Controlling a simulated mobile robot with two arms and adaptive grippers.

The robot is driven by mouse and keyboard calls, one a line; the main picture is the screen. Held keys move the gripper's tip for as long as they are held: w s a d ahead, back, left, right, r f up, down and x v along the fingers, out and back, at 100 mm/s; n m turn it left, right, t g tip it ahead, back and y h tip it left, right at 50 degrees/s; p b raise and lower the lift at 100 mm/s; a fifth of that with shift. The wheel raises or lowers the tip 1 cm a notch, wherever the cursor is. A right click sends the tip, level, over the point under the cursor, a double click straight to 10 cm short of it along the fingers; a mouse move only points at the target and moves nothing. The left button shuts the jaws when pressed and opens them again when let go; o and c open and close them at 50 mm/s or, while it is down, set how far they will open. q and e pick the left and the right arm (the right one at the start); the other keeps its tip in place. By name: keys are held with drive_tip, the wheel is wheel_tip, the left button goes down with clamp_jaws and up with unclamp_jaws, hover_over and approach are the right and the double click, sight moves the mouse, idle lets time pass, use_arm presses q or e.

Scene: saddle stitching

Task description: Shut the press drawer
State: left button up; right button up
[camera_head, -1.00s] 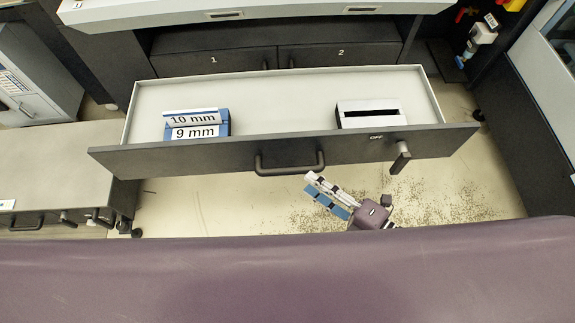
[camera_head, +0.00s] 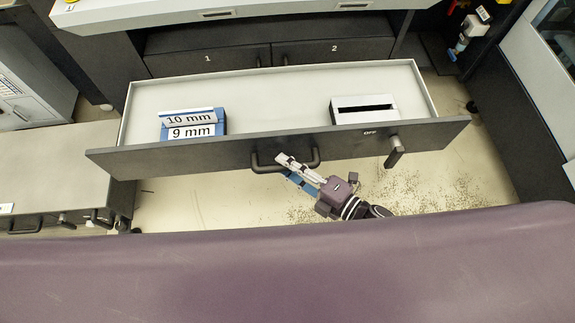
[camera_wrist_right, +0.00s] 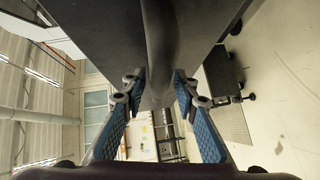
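The press drawer (camera_head: 235,158) is pulled out, with its grey inside and dark front panel showing. Its black bar handle (camera_head: 262,167) is at the middle of the front. My right gripper (camera_head: 283,166) is at the handle, its fingers overlapping the bar's middle in the head view. In the right wrist view the dark handle bar (camera_wrist_right: 160,50) runs between the two blue-padded fingertips (camera_wrist_right: 158,88), which stand apart on both sides. I cannot tell whether they touch it. My left gripper is not in view.
In the drawer lie blue blocks labelled 10 mm and 9 mm (camera_head: 192,124) and a white slotted box (camera_head: 364,106). A lever marked OFF (camera_head: 394,152) sticks out of the front panel at right. Cabinet doors 1 and 2 (camera_head: 330,52) are behind. A grey table (camera_head: 60,160) stands at left.

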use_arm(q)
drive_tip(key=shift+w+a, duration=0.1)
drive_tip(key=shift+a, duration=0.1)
use_arm(e)
clamp_jaws()
drive_tip(key=shift+w, duration=0.1)
